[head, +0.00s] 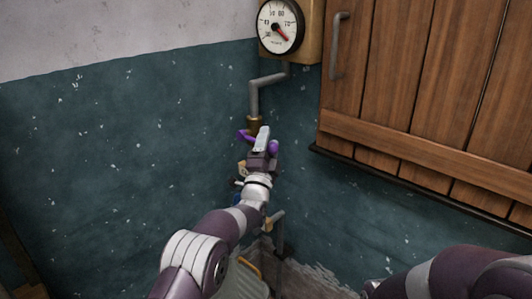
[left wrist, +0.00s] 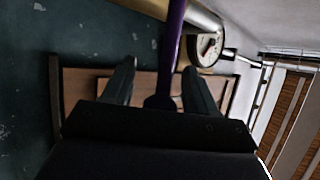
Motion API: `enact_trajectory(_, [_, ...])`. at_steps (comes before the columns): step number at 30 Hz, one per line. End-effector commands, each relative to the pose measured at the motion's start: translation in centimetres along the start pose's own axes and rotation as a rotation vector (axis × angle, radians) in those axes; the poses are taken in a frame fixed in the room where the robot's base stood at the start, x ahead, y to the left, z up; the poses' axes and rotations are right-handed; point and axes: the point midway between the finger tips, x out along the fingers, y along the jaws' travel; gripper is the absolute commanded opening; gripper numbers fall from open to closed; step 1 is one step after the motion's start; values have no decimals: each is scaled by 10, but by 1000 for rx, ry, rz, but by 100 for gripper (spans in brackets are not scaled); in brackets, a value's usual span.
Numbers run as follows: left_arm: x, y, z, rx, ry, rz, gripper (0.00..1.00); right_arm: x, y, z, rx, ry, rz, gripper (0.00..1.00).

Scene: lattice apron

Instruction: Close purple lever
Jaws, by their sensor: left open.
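The purple lever (head: 244,135) is on the pipe in the corner, below the gauge. It is partly hidden behind my left gripper (head: 263,140), and a purple part also shows just right of the gripper. In the left wrist view the lever (left wrist: 173,45) is a long purple bar running down between the two spread fingers of my left gripper (left wrist: 158,72). The fingers are open and stand on either side of the bar, with a visible gap on the left side. Contact on the right side is hard to tell. My right gripper does not show; only part of the right arm does.
A round gauge (head: 280,26) with a red needle hangs above the bent grey pipe (head: 254,97). A wooden shutter (head: 408,85) with a metal handle (head: 337,46) and a dark ledge is on the right wall. The teal wall (head: 120,160) on the left is bare.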

Motion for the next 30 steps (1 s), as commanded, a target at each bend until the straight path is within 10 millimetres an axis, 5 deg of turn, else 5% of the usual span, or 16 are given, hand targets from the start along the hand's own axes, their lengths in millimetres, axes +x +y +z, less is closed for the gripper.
enact_trajectory(16, [-110, 1, 0, 0, 1, 2, 58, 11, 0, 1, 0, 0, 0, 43])
enact_trajectory(30, [-123, 0, -1, -13, 1, 0, 58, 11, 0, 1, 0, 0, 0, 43])
